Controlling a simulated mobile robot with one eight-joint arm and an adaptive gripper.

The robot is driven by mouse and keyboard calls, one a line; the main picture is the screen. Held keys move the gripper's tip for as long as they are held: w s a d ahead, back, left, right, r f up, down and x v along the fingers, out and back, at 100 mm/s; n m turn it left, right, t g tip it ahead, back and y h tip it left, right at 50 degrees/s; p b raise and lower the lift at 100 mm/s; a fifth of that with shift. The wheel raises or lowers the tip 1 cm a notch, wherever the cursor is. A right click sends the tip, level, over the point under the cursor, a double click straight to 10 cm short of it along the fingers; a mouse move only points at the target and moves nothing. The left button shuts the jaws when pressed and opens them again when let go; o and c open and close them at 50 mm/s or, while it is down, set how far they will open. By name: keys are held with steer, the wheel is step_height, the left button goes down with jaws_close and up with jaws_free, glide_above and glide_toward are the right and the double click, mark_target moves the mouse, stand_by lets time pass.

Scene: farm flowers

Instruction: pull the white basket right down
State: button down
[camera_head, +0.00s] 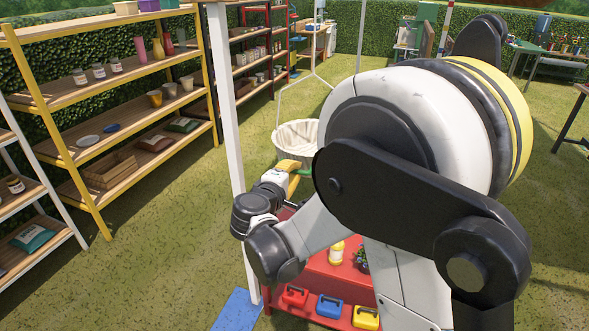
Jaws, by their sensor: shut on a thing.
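The white basket (296,136) is a round, pale, open-topped basket in the middle of the view, just left of my arm's big white joint. Thin pale lines rise from its rim toward the top of the picture. My gripper (294,170), with yellow-orange and green parts, is at the basket's lower edge and looks closed there. My arm hides the basket's right side, and the exact contact between fingers and basket is too small to make out.
A white post (226,120) stands just left of my wrist. A red stand (322,268) below my arm holds a yellow bottle (336,253) and several coloured cases. A yellow-framed shelf (108,98) fills the left. Grass around the basket is open.

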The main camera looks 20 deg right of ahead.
steer(key=shift+s+f, duration=0.15)
steer(key=shift+f, duration=0.1)
steer(key=c, duration=1.5)
jaws_free()
steer(key=shift+o, duration=0.2)
steer(key=v, duration=1.2)
